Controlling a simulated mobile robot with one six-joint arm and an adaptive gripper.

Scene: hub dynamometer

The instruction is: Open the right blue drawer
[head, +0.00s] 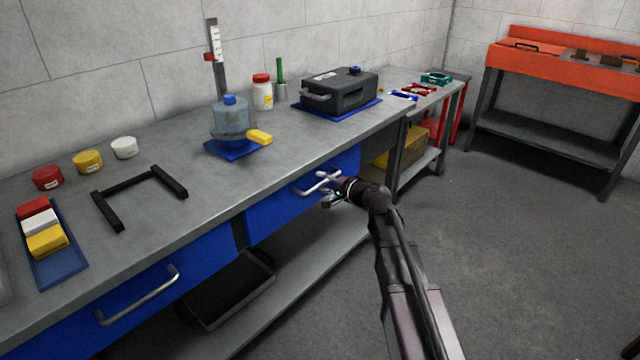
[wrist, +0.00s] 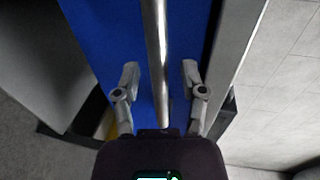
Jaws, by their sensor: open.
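The right blue drawer (head: 275,212) is under the grey workbench, and its front looks flush with the bench, so it appears shut. Its silver bar handle (head: 306,190) runs along the front. My gripper (head: 326,188) is open at the right part of this handle. In the wrist view, the blue drawer front (wrist: 105,35) fills the upper middle, and the handle (wrist: 156,50) runs down between the two spread fingers of my gripper (wrist: 160,75). Gaps show between the handle and both fingers; I see no grip on it.
A left blue drawer (head: 70,335) with its own handle (head: 138,297) is nearer. A lower shelf (head: 300,265) holds a black tray (head: 230,290). The benchtop (head: 200,170) carries jars, a jug and a dark machine (head: 340,92). Open floor (head: 500,250) lies right.

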